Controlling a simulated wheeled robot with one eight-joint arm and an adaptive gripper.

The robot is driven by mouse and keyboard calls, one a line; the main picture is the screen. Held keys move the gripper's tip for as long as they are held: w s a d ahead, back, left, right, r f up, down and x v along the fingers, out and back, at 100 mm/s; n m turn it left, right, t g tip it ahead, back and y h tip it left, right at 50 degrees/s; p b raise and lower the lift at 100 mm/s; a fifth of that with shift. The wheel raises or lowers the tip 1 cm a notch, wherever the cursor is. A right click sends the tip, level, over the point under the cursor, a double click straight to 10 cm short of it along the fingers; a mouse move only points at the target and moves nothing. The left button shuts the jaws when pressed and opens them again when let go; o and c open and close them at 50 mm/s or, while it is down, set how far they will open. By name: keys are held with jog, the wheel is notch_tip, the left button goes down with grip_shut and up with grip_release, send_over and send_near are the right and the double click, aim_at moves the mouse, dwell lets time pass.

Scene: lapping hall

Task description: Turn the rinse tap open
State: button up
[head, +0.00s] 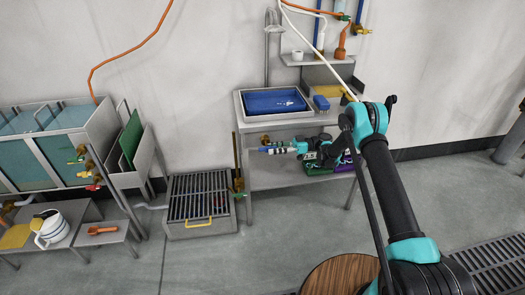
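My arm reaches from the lower right to the front of a grey sink stand. My gripper (268,150) points left just below the stand's basin; its fingers are too small to tell open from shut. A small brass fitting (265,139) shows just above the fingertips; I cannot tell whether they touch. A brass valve with a green handle (239,184) stands on an upright at the stand's left side, below and left of the gripper. A grey spout (274,25) hangs above the blue basin (275,101). None is marked as the rinse tap.
A tank (45,150) at the left carries green, yellow and red-handled valves (87,165). A grated drain box (199,203) stands left of the stand. A low bench holds a white jug (49,229). A round wooden top (340,275) is near the front. Floor between is clear.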

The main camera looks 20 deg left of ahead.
aim_at(263, 150)
jog(key=shift+x, duration=2.65)
jog(key=shift+c, duration=0.5)
grip_shut()
